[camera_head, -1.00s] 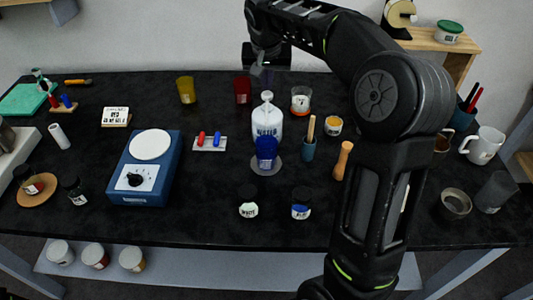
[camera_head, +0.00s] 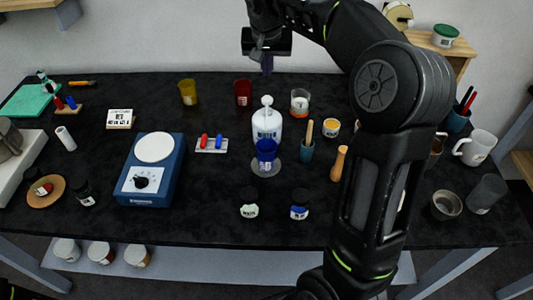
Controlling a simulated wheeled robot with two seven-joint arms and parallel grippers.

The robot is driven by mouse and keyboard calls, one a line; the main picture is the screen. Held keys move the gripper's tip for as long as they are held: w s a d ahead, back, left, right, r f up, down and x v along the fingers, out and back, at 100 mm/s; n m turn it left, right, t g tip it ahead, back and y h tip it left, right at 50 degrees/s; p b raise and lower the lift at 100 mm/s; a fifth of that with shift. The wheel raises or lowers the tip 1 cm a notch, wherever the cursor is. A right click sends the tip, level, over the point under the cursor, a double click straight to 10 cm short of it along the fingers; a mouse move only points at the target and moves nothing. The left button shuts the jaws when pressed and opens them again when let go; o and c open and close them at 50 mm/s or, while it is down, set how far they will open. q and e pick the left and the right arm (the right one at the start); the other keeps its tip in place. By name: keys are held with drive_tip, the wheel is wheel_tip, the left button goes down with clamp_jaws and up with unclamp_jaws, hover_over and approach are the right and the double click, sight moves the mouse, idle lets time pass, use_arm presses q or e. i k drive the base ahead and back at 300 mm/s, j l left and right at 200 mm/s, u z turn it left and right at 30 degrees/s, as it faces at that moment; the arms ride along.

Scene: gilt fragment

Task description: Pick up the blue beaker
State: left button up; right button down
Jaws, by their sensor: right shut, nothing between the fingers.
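The blue beaker (camera_head: 266,148) stands upright on a small round grey coaster (camera_head: 266,173) near the middle of the black table. It stands just in front of a white wash bottle (camera_head: 267,119) and partly covers it. My right gripper (camera_head: 266,66) is at the top of the head view, above the table's back edge in the picture and well apart from the beaker. Its fingers point down, are shut and hold nothing. My left gripper is not in view.
Two dark jars (camera_head: 249,209) (camera_head: 300,211) stand in front. My right arm hides part of the table.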

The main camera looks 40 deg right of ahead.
sight(265, 162)
drive_tip(key=k+j, duration=0.8)
drive_tip(key=j, duration=0.1)
